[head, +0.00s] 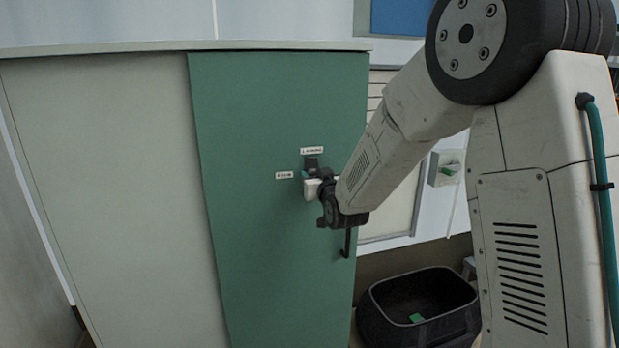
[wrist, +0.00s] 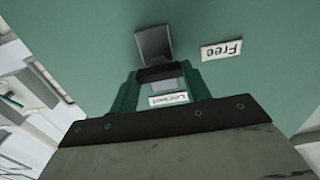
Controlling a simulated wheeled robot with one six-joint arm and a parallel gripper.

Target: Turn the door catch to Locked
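The door catch (head: 311,162) is a small dark piece on the green door (head: 270,230). In the wrist view the catch (wrist: 153,42) shows as a grey tapered piece just beyond my fingertips. The label "Locked" (wrist: 168,99) shows through the gap between my fingers, and the label "Free" (wrist: 222,50) lies to the right of the catch. In the head view one label (head: 312,150) is above the catch and another (head: 284,175) is to its left. My gripper (wrist: 158,75) has green fingers with a dark bar across their tips. Whether they touch or grip the catch is unclear.
A pale panel (head: 100,190) stands left of the green door. A dark door handle (head: 346,243) is below my wrist. A black open bin (head: 420,305) stands on the floor at lower right. A small white wall box (head: 446,168) hangs behind my arm.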

